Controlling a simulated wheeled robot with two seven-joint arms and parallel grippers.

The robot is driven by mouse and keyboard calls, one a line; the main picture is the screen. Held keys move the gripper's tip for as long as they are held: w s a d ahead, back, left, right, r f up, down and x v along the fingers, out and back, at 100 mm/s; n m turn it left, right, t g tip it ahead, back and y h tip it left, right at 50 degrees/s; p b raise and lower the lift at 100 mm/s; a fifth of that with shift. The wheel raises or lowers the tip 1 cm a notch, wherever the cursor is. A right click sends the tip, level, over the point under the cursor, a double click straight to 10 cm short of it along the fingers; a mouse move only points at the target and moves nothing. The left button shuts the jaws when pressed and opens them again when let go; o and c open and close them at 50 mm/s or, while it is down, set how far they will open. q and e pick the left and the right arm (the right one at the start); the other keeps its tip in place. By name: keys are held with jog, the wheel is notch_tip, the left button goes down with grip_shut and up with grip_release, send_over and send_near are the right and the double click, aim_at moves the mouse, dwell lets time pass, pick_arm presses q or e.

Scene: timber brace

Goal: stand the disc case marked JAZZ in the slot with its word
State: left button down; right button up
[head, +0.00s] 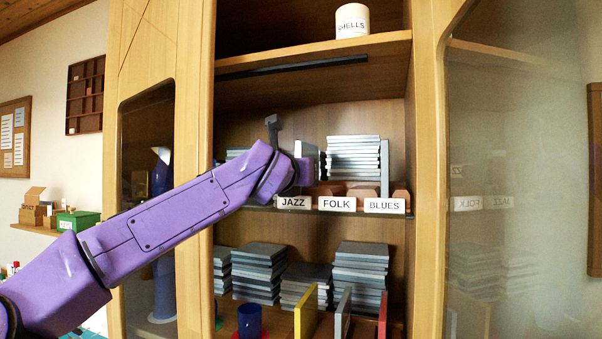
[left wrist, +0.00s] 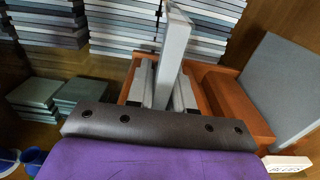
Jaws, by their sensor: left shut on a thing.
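My left gripper (left wrist: 158,85) is shut on a thin pale grey disc case (left wrist: 174,48), which stands on edge between the fingers. The case also shows in the head view (head: 308,150), upright behind the JAZZ label (head: 293,202). No word on it is readable. In the left wrist view, the terracotta slotted holder (left wrist: 235,98) lies around and behind the fingers. The case's lower edge is hidden, so I cannot tell whether it sits in the slot. FOLK (head: 337,204) and BLUES (head: 384,205) labels stand to the right. My right gripper is not in view.
Another grey case (left wrist: 282,90) stands upright at the BLUES end. Stacked cases (head: 354,155) fill the back of the shelf. A SHELLS pot (head: 352,20) stands above. More stacks (head: 360,270) and a blue cup (head: 249,320) are below. A cabinet post (head: 196,200) is left.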

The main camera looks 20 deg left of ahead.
pick_arm(q)
jog(key=c, duration=0.9)
grip_release()
jog(key=shift+s+f+b, duration=0.15)
jog(key=shift+s+b, duration=0.15)
jog(key=s+b, duration=0.4)
jog(key=s, duration=0.6)
jog(key=shift+a, duration=0.15)
jog(key=shift+a, duration=0.1)
